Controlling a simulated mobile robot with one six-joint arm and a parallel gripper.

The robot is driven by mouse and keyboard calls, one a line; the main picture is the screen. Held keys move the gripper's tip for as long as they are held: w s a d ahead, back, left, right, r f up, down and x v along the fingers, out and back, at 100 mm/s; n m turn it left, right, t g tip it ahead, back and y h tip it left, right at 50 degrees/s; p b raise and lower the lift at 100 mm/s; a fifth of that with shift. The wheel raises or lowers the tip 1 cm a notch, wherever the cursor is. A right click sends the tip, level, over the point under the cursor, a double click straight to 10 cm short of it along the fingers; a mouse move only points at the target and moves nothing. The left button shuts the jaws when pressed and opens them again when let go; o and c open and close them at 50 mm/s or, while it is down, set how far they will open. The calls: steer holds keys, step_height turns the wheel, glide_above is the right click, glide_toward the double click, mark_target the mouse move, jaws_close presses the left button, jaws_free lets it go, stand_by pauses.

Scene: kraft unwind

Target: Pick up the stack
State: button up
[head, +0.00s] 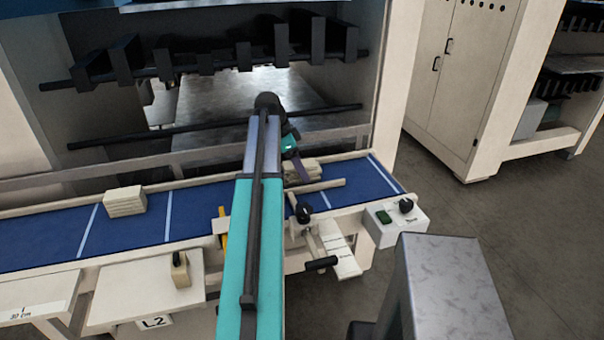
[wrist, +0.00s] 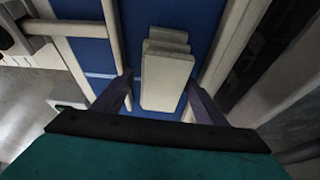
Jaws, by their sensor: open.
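A cream stack of flat pieces (wrist: 167,80) lies on the blue conveyor belt (wrist: 85,52), between my gripper's two purple fingers in the wrist view. My gripper (wrist: 159,80) is open, with one finger on each side of the stack and a visible gap to each. The pieces of this stack look slightly offset. In the head view the stack (head: 308,168) is partly hidden behind my gripper (head: 300,172). A second cream stack (head: 125,202) sits on the belt farther left, away from my gripper.
A pale guide rail (head: 330,185) lies along the belt in front of the near stack. A clamp with black knobs (head: 304,213) and a control box (head: 397,222) stand at the front edge. A machine frame with black bars (head: 220,125) rises behind.

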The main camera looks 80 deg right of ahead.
steer(key=shift+f, duration=0.2)
stand_by(0.3)
steer(key=c, duration=1.1)
steer(key=shift+c, duration=0.2)
steer(key=shift+r, duration=0.15)
steer(key=shift+r, duration=0.2)
steer(key=shift+r+b, duration=0.95)
steer(key=shift+r, duration=0.6)
steer(key=w+a+r+b, duration=0.1)
steer(key=w+a+b, duration=0.4)
steer(key=w+a, duration=0.6)
steer(key=shift+a+r, duration=0.3)
steer(key=shift+r, duration=0.05)
